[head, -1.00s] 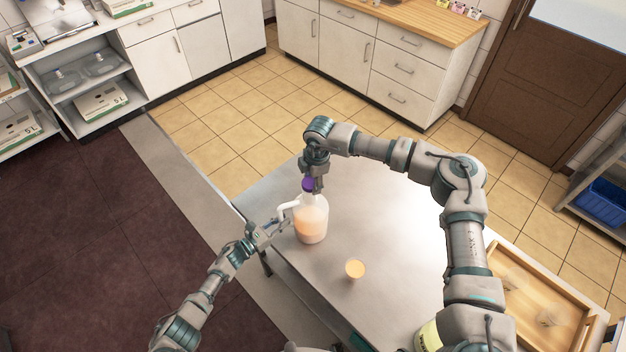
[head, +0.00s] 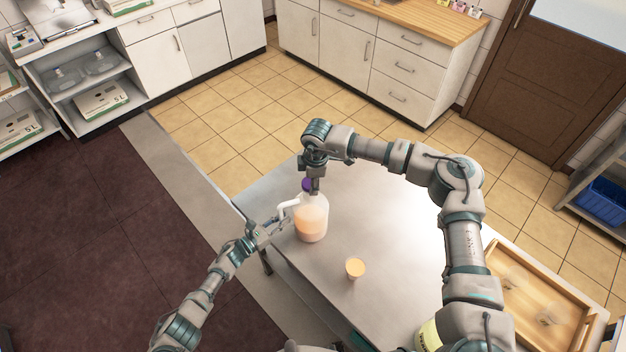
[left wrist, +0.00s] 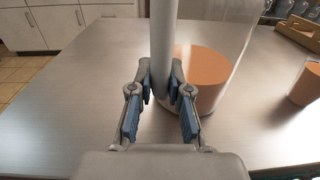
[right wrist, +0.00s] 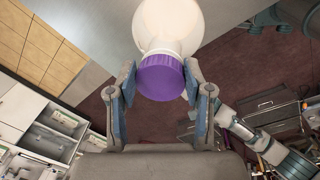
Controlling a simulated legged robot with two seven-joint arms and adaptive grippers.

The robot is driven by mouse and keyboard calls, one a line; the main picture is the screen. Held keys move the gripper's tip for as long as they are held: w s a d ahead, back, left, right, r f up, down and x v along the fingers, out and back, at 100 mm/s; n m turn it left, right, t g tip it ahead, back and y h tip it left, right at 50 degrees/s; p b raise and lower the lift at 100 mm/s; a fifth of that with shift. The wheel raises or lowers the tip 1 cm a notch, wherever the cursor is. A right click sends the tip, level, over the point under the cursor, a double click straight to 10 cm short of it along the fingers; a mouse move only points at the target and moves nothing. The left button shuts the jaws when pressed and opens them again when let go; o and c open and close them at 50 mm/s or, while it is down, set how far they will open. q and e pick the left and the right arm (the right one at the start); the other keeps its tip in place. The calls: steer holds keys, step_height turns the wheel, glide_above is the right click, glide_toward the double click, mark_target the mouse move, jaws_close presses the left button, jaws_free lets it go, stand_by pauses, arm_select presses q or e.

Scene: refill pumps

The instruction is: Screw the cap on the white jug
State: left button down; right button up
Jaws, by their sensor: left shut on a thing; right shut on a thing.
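The white jug (head: 312,222), translucent with orange-tan contents, stands upright near the left edge of the metal table. My left gripper (head: 272,226) is shut on its handle, which runs vertically between the fingers in the left wrist view (left wrist: 160,80). The purple cap (head: 307,185) is at the jug's mouth. My right gripper (right wrist: 158,85) is shut on the purple cap from above, one finger on each side, with the jug's white body behind it in the right wrist view. Whether the cap's thread is engaged cannot be seen.
A small orange-tan cup (head: 355,268) stands on the metal table (head: 375,215) right of the jug. A wooden tray (head: 535,300) lies at the right. My right arm arches over the table. Table space behind the jug is clear.

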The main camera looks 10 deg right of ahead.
steer(key=m, duration=0.3)
steer(key=o, duration=0.9)
steer(key=shift+o, duration=0.2)
steer(key=shift+r, duration=2.25)
